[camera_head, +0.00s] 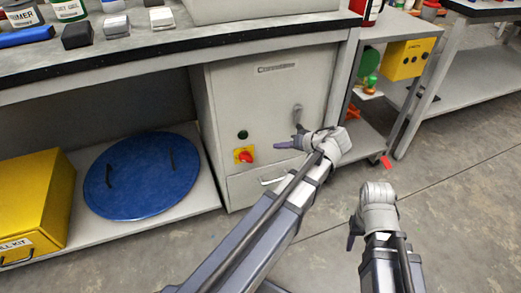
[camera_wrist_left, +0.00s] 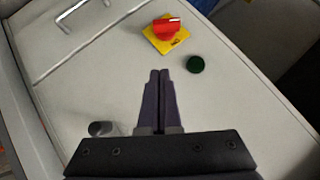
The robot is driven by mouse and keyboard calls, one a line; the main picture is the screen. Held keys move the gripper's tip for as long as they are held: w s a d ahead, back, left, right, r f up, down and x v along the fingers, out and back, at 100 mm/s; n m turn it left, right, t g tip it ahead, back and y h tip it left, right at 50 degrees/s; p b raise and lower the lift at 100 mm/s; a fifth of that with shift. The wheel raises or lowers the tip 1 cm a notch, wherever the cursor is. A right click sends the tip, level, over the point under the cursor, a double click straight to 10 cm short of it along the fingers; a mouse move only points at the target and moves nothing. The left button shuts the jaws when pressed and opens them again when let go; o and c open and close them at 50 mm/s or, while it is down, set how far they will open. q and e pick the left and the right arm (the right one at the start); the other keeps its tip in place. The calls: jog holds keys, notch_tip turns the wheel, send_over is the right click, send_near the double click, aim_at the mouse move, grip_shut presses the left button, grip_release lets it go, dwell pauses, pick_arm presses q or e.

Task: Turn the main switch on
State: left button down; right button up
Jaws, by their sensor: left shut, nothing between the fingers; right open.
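The main switch is a red knob on a yellow plate (camera_head: 244,156) on the front of a grey cabinet (camera_head: 270,100). It also shows in the left wrist view (camera_wrist_left: 167,29), ahead of the fingertips. A dark green round button (camera_head: 242,134) sits just above it; in the left wrist view the button (camera_wrist_left: 195,64) is right of the fingertips. My left gripper (camera_head: 280,145) is shut and empty, to the right of the switch and apart from it. My right gripper (camera_head: 352,238) is lower right, away from the cabinet; the head view barely shows its fingers.
The cabinet has a grey handle (camera_head: 297,115) and a drawer handle (camera_head: 273,181) below. A blue round lid (camera_head: 142,175) and a yellow box (camera_head: 35,200) lie on the low shelf at left. A worktop (camera_head: 180,45) overhangs the cabinet. Floor at lower right is clear.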

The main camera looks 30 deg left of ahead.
pick_arm(q)
jog(key=b, duration=0.6)
send_near(250, 156)
jog(key=w+a, duration=0.2)
jog(key=a, duration=0.1)
jog(key=shift+s+a+f+b, duration=0.1)
jog(key=shift+a+f+b, duration=0.1)
jog(key=shift+f+b, duration=0.35)
jog(key=shift+s+a+f+b, duration=0.1)
jog(key=shift+a+f+b, duration=0.05)
jog(key=shift+f+b, duration=0.35)
jog(key=shift+s+a+f+b, duration=0.4)
jog(key=shift+f+b, duration=0.15)
jog(key=shift+f, duration=0.15)
jog(key=shift+w+d+f+b, duration=0.15)
jog(key=shift+d+f+b, duration=0.05)
jog(key=shift+f+b, duration=0.35)
notch_tip(250, 156, down, 3)
jog(key=b, duration=0.2)
jog(key=shift+r+b, duration=0.2)
jog(key=shift+b, duration=0.1)
